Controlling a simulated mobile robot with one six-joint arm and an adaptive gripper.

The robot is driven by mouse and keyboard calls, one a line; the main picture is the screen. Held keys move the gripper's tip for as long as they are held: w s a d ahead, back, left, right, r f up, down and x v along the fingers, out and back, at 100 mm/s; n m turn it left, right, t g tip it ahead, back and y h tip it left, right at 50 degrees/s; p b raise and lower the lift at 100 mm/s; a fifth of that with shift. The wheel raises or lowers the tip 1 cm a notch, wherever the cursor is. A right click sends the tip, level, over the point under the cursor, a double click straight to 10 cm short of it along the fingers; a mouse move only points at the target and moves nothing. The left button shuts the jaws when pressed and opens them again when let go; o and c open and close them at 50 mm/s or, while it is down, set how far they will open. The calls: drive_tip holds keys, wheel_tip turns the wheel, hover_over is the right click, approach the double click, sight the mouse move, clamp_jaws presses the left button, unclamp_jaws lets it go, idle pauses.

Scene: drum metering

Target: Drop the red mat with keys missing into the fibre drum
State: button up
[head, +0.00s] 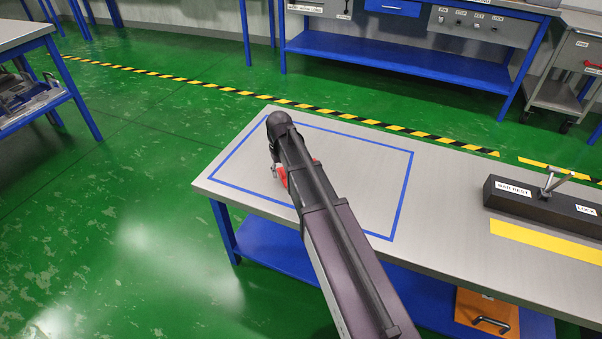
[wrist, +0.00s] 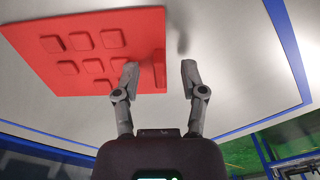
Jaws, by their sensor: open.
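The red mat (wrist: 87,54) lies on the grey table top in the wrist view, with several raised square keys on it. A narrow raised red strip stands at its right edge. My gripper (wrist: 160,72) is open, with one finger over the mat's right part and the other beyond its right edge. The strip shows between the fingers; I cannot tell whether either finger touches it. In the head view my arm hides most of the mat, and only small red bits (head: 283,176) show beside it. The fibre drum is not in view.
The table (head: 350,172) has a blue outlined rectangle around the mat. A dark bar rest block (head: 535,201) with a lock lever stands at its right, behind a yellow strip (head: 545,240). An orange item (head: 485,310) is on the lower shelf. Green floor is clear at left.

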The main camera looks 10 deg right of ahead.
clamp_jaws()
drive_tip(key=shift+r, duration=0.2)
idle(0.5)
wheel_tip(320, 180, up, 4)
drive_tip(key=p, duration=0.4)
drive_tip(key=shift+f, duration=0.25)
drive_tip(key=s, duration=0.5)
drive_tip(key=s+d, duration=0.1)
drive_tip(key=s, duration=0.4)
drive_tip(key=s+r+p, duration=0.1)
drive_tip(key=s, duration=0.5)
drive_tip(key=shift+d, duration=0.15)
